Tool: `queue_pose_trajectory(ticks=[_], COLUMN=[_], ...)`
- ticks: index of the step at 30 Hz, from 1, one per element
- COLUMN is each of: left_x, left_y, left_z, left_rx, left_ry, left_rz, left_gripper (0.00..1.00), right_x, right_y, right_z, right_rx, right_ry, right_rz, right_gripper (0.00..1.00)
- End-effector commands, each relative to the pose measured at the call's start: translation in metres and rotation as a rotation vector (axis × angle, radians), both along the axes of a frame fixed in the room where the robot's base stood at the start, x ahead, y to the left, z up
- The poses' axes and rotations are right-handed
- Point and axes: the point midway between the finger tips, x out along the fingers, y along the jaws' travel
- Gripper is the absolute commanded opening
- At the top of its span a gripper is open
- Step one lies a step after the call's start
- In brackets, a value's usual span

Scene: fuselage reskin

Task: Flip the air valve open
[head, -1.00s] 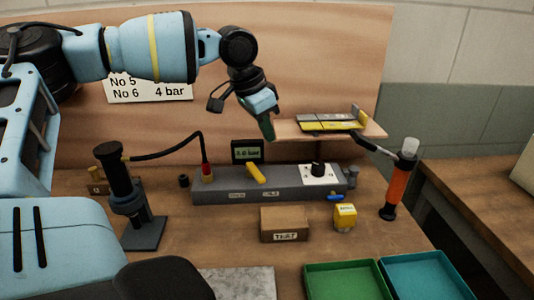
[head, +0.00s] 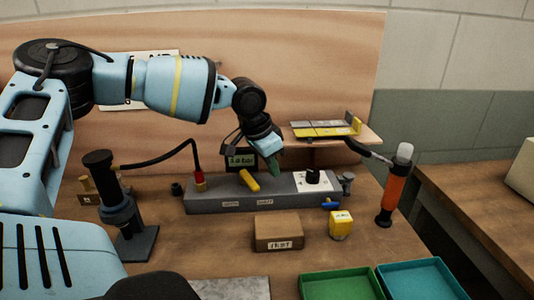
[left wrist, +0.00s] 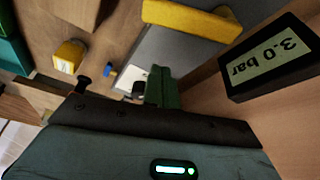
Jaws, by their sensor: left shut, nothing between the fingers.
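The air valve's yellow lever (head: 249,182) sits on top of the long grey manifold block (head: 225,205), set at a slant across it. The lever also shows large at the top of the left wrist view (left wrist: 192,18). My left gripper (head: 275,172) is shut and empty, its green fingers pointing down just right of the lever and apart from it. The fingers show in the left wrist view (left wrist: 160,88) too. A small display (left wrist: 277,60) behind the block reads 3.0 bar. My right gripper is not in view.
A black knob on a white plate (head: 313,180) and a blue handle (head: 331,205) are at the block's right. A cardboard box (head: 278,232) and yellow block (head: 341,225) stand in front. A hose rises at the left; an orange cylinder (head: 392,190) stands right.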

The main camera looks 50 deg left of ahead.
Motion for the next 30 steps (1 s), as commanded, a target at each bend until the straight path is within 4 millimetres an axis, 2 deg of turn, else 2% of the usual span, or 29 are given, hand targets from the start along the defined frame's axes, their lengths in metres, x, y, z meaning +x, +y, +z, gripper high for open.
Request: queue_pose_trajectory(ticks=[1, 3, 10, 24, 30], left_x=[0.002, -0.01, -0.032, -0.037, -0.052], left_y=[-0.001, 0.003, 0.01, 0.011, 0.026], left_z=[-0.009, -0.002, -0.002, -0.005, 0.001], left_rx=[0.002, -0.002, -0.001, -0.001, -0.002], left_ry=[0.005, -0.002, -0.003, 0.0, -0.005], left_rz=[-0.001, 0.001, 0.001, 0.0, -0.017], left_gripper=[0.0, 0.0, 0.0, 0.0, 0.0], right_x=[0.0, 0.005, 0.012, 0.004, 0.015], right_y=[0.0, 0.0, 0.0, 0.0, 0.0], right_z=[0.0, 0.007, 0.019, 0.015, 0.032], right_rx=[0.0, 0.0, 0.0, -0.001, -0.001], right_ry=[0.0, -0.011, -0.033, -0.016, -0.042], right_rz=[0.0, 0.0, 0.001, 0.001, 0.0], right_gripper=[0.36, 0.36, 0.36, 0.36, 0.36])
